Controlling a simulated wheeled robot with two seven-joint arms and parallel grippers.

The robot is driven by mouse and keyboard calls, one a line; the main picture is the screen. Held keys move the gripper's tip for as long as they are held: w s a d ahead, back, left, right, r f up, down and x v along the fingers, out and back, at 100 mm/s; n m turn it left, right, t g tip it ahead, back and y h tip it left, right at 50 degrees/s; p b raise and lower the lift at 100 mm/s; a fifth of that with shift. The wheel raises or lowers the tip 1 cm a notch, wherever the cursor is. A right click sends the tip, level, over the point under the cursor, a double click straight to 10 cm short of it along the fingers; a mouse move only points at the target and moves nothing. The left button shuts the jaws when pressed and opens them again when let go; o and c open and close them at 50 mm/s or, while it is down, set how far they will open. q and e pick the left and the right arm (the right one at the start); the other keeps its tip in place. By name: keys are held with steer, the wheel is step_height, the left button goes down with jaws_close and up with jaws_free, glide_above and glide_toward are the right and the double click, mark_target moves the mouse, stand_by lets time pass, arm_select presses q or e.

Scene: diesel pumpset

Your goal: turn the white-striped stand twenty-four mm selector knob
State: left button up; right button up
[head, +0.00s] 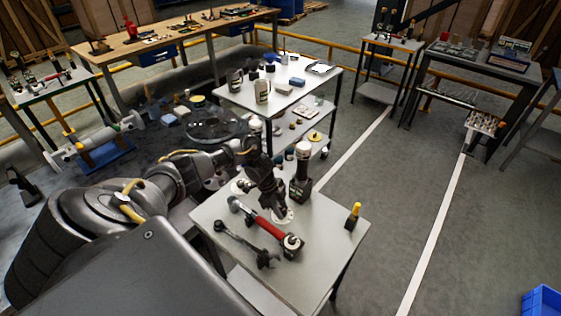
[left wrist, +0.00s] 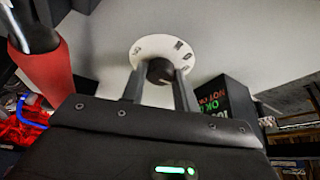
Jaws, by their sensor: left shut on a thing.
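The selector knob (left wrist: 160,70) is a small dark round knob with a pale pointer mark. It stands on a round white dial plate (left wrist: 149,46) with dark characters around its rim. My left gripper (left wrist: 157,88) has one finger on each side of the knob and is shut on it. In the head view, my left gripper (head: 279,211) points down at the white dial plate (head: 288,217) on the near grey table, and it hides the knob there. A white stripe on the stand cannot be made out. My right gripper is not in view.
On the near table (head: 313,270), a red-handled tool (head: 268,228) and a dark wrench (head: 243,243) lie close to the dial. A dark box with a white-topped post (head: 300,185) stands just behind. A yellow-topped tool (head: 353,215) stands at the right edge. The front right of the tabletop is clear.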

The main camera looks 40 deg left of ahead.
arm_select(q)
steer(key=shift+f+m+g+b, duration=0.1)
steer(key=shift+m+g+b, duration=0.6)
steer(key=shift+m+b, duration=0.95)
steer(key=o, duration=1)
steer(key=shift+w, duration=0.1)
steer(key=shift+a+r, duration=0.25)
steer(key=shift+r, duration=0.25)
steer(key=v, duration=0.9)
steer(key=shift+a+r, duration=0.25)
steer(key=shift+r, duration=0.05)
